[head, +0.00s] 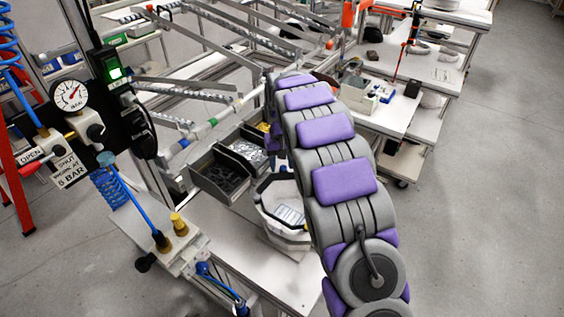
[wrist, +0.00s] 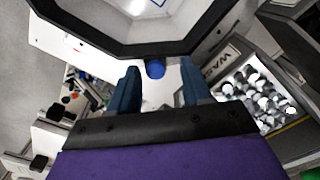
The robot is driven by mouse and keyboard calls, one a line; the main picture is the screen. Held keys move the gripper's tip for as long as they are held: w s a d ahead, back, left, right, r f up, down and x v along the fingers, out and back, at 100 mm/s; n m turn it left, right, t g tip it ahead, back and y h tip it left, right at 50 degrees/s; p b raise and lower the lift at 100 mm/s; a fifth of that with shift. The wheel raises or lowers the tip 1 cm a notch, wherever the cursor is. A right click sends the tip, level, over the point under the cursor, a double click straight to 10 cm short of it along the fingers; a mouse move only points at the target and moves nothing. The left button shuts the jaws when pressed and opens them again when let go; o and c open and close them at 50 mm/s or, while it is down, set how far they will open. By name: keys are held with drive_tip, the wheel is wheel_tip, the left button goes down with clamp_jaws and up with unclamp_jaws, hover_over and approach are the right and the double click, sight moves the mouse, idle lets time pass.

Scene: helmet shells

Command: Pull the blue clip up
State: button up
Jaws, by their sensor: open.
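A small round blue piece, which looks like the blue clip (wrist: 155,69), shows in the wrist view just below the black rim (wrist: 150,49) of a pale many-sided container. My gripper (wrist: 159,76) is open, with one dark blue finger on each side of the clip and visible gaps between. I cannot tell how deep the clip lies between the fingers. In the head view my arm reaches away across the work area and hides my gripper.
A white many-sided tub (head: 270,213) with a paper inside stands on the white table (head: 240,250), close beside my arm. Dark bins (head: 222,178) of small parts stand left of it. A gauge panel (head: 70,95) with hoses is at the left. Open floor lies right.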

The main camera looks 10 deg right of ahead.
drive_tip(key=shift+d, duration=0.4)
drive_tip(key=c, duration=0.4)
drive_tip(key=shift+a, duration=0.2)
clamp_jaws()
